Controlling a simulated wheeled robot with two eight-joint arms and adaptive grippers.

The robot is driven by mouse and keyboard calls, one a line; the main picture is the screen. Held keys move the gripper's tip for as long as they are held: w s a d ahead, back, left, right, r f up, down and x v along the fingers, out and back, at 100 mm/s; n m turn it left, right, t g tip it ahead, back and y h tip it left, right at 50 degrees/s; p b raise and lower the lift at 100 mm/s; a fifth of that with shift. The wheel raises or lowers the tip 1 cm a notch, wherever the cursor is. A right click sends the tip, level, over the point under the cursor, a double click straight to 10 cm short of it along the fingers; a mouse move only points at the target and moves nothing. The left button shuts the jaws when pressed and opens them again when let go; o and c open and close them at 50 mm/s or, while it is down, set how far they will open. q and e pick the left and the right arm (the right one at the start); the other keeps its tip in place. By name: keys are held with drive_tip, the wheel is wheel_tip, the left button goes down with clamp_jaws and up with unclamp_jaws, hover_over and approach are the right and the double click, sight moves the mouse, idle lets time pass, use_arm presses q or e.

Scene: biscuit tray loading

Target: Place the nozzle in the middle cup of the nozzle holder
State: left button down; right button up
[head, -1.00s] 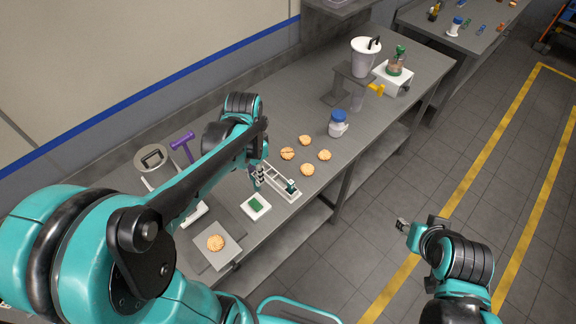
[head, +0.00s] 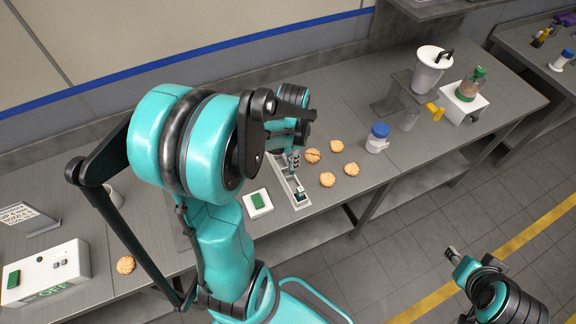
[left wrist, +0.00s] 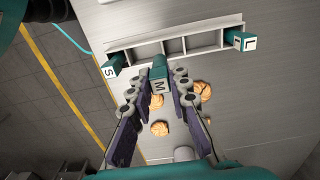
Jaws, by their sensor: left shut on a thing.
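The nozzle holder (head: 277,168) is a pale narrow rack on the table; its row of cups also shows in the left wrist view (left wrist: 174,47). In that view a teal block marked S (left wrist: 112,66) is at its left end and one marked L (left wrist: 243,41) at its right end. My left gripper (left wrist: 160,84) is shut on the teal nozzle marked M (left wrist: 159,68), which overlaps the holder's near wall by the middle; its height there is unclear. In the head view this gripper (head: 294,154) is over the holder. My right gripper (head: 456,255) is off the table, its jaws unclear.
Several biscuits (head: 327,180) and a blue-capped jar (head: 377,138) stand to the right of the holder. A white block with a green top (head: 257,203) lies to its left. A white box (head: 47,272) and a lone biscuit (head: 126,265) are farther left.

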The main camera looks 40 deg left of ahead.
use_arm(q)
drive_tip(key=shift+w+a+f+b, duration=0.1)
drive_tip(key=shift+a+f+b, duration=0.25)
drive_tip(key=shift+f, duration=0.6)
drive_tip(key=shift+w+a+f+b, duration=0.15)
drive_tip(key=shift+a+f, duration=0.3)
drive_tip(key=shift+f, duration=0.45)
drive_tip(key=shift+w+a+f+b, duration=0.15)
drive_tip(key=shift+a+f, duration=0.25)
drive_tip(key=shift+f, duration=0.55)
drive_tip(key=shift+s, duration=0.1)
drive_tip(key=shift+f, duration=0.1)
drive_tip(key=c, duration=1.4)
unclamp_jaws()
